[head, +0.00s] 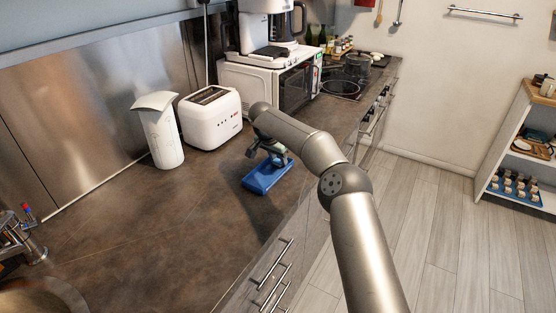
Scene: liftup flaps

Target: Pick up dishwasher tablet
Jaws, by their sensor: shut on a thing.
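A small blue tray (262,182) sits on the dark countertop, in front of the white toaster. My gripper (278,160) is low over the back part of this tray, pointing down. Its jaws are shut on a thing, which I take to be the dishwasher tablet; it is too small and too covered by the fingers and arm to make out. I cannot tell whether it touches the tray floor. The front part of the tray looks empty.
A white toaster (210,117) and a white jug-like container (158,134) stand behind and left of the tray. A white microwave (262,82) with a coffee maker on top is farther back. The countertop (150,225) is clear at front left, near the sink and tap (25,240).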

